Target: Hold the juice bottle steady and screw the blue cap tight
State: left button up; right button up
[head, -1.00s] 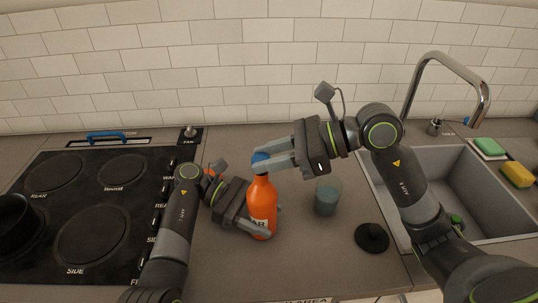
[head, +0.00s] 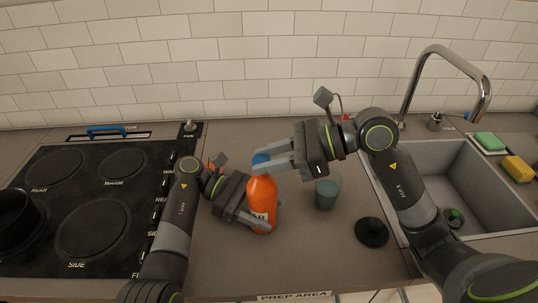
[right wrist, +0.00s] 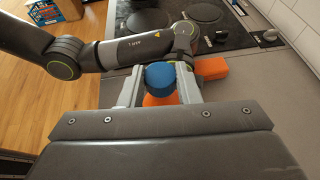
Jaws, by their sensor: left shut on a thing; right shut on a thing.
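The orange juice bottle (head: 262,198) stands upright on the counter between the stove and the sink. My left gripper (head: 258,213) is shut on the bottle's lower body from the left. The blue cap (head: 261,159) is on top of the bottle. My right gripper (head: 272,168) comes in from the right and is shut on the cap. In the right wrist view the cap (right wrist: 160,76) sits between the two fingers (right wrist: 162,92). The orange bottle shows below it. Whether the cap is fully seated cannot be seen.
The sink (head: 463,190) with a tall faucet (head: 440,75) is at right. The stove (head: 85,215) with a black pot (head: 17,222) is at left.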

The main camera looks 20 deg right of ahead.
jog(key=shift+f, duration=0.25)
jog(key=shift+w+a+f, duration=0.1)
jog(key=shift+w+f, duration=0.05)
jog(key=shift+f, duration=0.7)
jog(key=shift+s+r, duration=0.25)
jog(key=shift+r, duration=0.5)
jog(key=shift+a, duration=0.1)
